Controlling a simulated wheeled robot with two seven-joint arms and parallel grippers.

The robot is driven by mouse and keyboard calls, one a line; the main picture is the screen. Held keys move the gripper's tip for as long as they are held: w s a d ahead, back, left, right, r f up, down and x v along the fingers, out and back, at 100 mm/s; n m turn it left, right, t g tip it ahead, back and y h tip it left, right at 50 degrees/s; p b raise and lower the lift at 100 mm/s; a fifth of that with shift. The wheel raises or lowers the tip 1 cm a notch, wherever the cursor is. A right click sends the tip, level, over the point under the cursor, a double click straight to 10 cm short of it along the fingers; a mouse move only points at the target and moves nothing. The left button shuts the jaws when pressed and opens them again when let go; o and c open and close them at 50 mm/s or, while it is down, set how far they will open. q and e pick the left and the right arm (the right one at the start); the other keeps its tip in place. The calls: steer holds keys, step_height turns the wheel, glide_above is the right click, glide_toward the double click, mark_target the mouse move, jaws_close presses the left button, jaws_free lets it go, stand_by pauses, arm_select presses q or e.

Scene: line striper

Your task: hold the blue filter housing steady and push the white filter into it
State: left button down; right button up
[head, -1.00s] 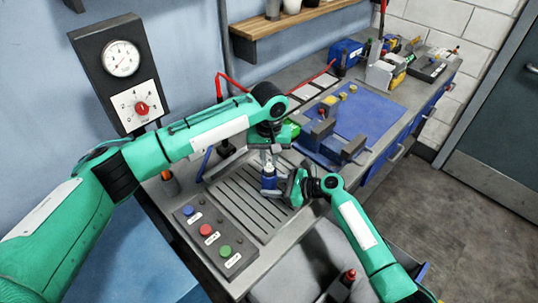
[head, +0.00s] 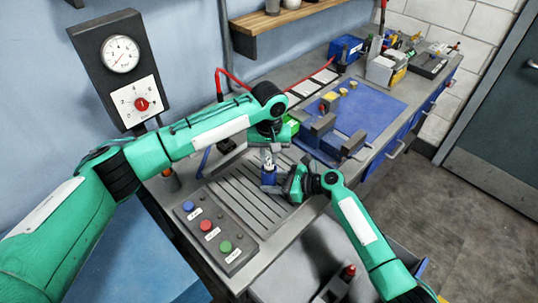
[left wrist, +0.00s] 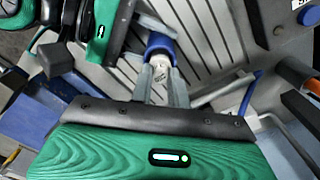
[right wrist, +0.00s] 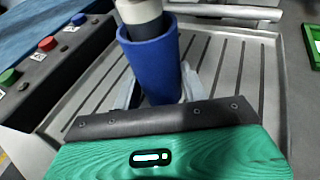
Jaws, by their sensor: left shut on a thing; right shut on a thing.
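The blue filter housing (head: 268,178) stands upright over the slotted tray in the head view. My right gripper (right wrist: 155,95) is shut on it from the side, and its open top shows in the right wrist view (right wrist: 152,62). The white filter (head: 267,157) is upright right above the housing. Its dark grey lower part sits at the housing's mouth, seemingly a little way inside; the depth is hidden. My left gripper (left wrist: 161,82) is shut on the filter from above. In the left wrist view the filter (left wrist: 160,62) lines up with the blue rim (left wrist: 160,42).
A button panel (head: 215,233) with blue, red and green buttons is left of the slotted tray (head: 238,205). A blue mat (head: 372,115) with grey blocks lies to the right. A gauge panel (head: 120,70) stands at the back left.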

arm_select(q)
steer(key=shift+f, duration=1.05)
steer(key=c, duration=1.3)
jaws_free()
steer(key=shift+o, duration=0.6)
steer(key=shift+o, duration=1.2)
steer(key=shift+r, duration=3.5)
arm_select(e)
steer(key=o, duration=0.8)
